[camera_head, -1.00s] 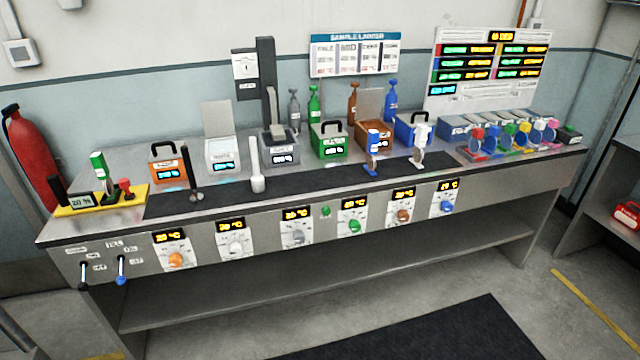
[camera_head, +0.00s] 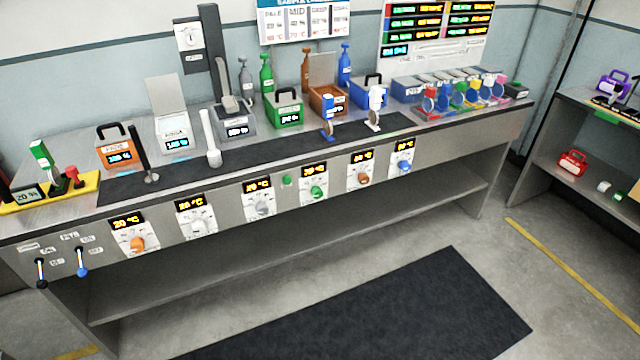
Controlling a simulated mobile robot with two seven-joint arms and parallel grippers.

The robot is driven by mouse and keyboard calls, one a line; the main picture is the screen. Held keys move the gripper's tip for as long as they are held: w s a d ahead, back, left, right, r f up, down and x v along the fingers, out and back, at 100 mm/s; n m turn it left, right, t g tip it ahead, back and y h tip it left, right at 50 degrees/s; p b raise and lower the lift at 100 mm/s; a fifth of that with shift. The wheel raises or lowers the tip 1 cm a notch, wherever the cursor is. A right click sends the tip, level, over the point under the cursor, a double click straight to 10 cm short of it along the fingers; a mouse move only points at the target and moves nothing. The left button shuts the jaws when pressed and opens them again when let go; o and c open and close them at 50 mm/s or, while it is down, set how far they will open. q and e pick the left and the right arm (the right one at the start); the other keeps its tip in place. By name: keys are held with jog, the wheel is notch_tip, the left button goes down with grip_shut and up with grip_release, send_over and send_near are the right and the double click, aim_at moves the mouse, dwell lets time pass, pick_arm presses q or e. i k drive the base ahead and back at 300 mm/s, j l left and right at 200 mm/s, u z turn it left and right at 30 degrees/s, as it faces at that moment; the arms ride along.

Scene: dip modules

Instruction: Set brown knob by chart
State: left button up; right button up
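The brown knob (camera_head: 365,178) sits on a white dial plate on the bench's front panel, under a small lit display (camera_head: 363,156). It is between the green knob (camera_head: 317,193) and the blue knob (camera_head: 404,167). A chart board (camera_head: 438,35) with coloured lit rows hangs on the wall at the back right. A second chart, a sample sheet (camera_head: 305,22) with columns, hangs left of it and is cut by the top edge. The brown open box (camera_head: 328,101) stands on the bench above the knobs. Neither of my grippers is in view.
The long bench (camera_head: 300,235) runs across the view with a lower shelf. A dark mat (camera_head: 390,310) lies on the floor in front. A second shelf unit (camera_head: 575,140) stands at the right, with open floor between.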

aim_at(363, 179)
jog(key=i+l+u, duration=0.15)
jog(key=i+l, duration=0.2)
jog(key=i+l+u, duration=0.35)
jog(key=i+l, duration=0.25)
jog(key=l, duration=0.25)
jog(key=i+l+u, duration=0.2)
jog(key=l, duration=0.3)
